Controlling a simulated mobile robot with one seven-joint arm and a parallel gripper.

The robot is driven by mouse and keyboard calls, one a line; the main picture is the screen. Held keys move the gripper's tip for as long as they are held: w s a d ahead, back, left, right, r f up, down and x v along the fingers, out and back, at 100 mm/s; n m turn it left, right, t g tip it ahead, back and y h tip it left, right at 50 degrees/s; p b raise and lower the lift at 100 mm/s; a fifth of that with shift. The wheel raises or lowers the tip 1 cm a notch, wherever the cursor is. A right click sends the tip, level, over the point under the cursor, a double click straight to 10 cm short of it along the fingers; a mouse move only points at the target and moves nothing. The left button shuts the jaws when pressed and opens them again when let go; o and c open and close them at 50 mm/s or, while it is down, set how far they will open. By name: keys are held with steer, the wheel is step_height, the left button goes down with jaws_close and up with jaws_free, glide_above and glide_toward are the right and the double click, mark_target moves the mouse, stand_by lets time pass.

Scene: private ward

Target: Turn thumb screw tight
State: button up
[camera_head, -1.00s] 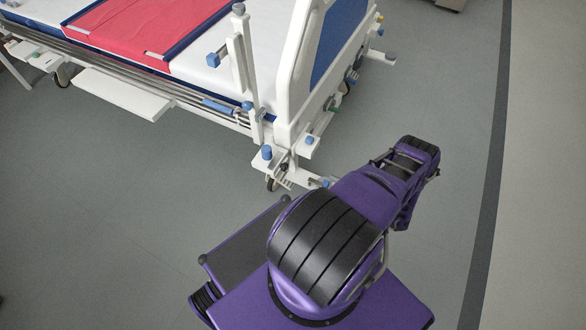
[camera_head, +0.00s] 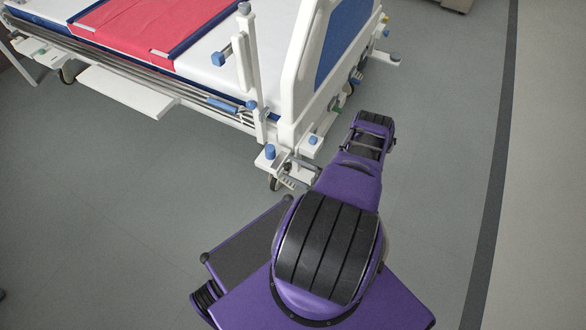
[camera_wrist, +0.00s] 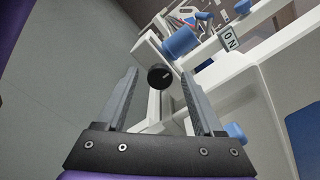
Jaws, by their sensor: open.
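My gripper (camera_wrist: 159,72) is open in the wrist view, its two fingers apart with nothing held between them. A round black knob (camera_wrist: 160,77) shows between the fingertips, seemingly beyond them; its distance is hard to judge. Larger blue knobs show on white bed parts, one (camera_wrist: 181,41) above the black knob and one (camera_wrist: 235,131) right of the right finger. I cannot tell for certain which knob is the thumb screw. In the head view, a blue knob (camera_head: 270,152) sits on the near bed corner and another (camera_head: 312,141) to its right.
The hospital bed (camera_head: 150,105) with a red cover (camera_head: 135,28) fills the upper left. Its white end board (camera_head: 296,88) and an upright post (camera_head: 245,60) stand close to my arm. Grey floor (camera_head: 120,220) is clear at left and right.

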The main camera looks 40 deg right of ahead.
jaws_close()
stand_by(0.4)
steer(key=shift+m, duration=0.3)
steer(key=m, duration=1.1)
steer(key=shift+m, duration=0.4)
steer(key=m, duration=0.5)
steer(key=shift+m, duration=0.3)
steer(key=m, duration=0.5)
steer(key=shift+m, duration=0.6)
